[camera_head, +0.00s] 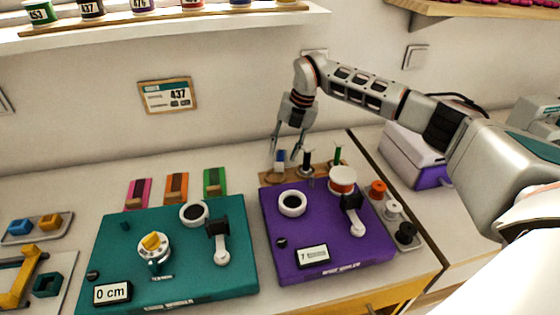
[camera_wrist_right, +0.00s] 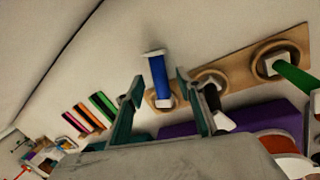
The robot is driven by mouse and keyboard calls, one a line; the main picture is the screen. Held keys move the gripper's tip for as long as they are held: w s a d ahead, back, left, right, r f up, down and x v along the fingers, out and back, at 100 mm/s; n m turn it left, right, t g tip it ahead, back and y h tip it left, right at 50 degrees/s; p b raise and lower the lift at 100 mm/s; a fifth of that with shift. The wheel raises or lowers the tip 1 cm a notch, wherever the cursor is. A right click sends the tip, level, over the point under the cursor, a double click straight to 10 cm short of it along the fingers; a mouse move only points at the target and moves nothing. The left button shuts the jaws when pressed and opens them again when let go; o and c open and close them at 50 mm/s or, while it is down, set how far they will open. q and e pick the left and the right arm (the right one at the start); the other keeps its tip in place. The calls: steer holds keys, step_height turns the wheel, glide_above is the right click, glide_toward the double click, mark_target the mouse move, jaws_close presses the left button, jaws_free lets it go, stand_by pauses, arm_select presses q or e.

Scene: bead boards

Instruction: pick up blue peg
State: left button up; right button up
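The blue peg (camera_head: 280,157) stands in a round holder on the wooden peg strip (camera_head: 268,178) behind the purple board. It also shows in the right wrist view (camera_wrist_right: 158,80), with a pale cap at its top end. My right gripper (camera_head: 287,153) is at the peg, pointing down. In the right wrist view my right gripper (camera_wrist_right: 160,80) is open, with one finger on each side of the blue peg and gaps showing. I cannot tell how deep the peg lies between the fingers. My left gripper is not in view.
A black peg (camera_head: 307,158) and a green peg (camera_head: 338,154) stand close by on the same strip. The purple board (camera_head: 335,255) is in front, with a teal board (camera_head: 115,245) left of it. A shelf (camera_head: 200,22) with jars is above.

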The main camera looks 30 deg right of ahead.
steer(key=x, duration=0.2)
steer(key=shift+w+a+f, duration=0.1)
steer(key=shift+f, duration=0.15)
jaws_close()
steer(key=shift+r, duration=0.1)
steer(key=shift+r, duration=0.6)
step_height(320, 180, up, 2)
steer(key=shift+r, duration=0.2)
steer(key=a, duration=1.2)
steer(key=w+a, duration=0.1)
steer(key=a, duration=0.5)
steer(key=shift+w, duration=0.1)
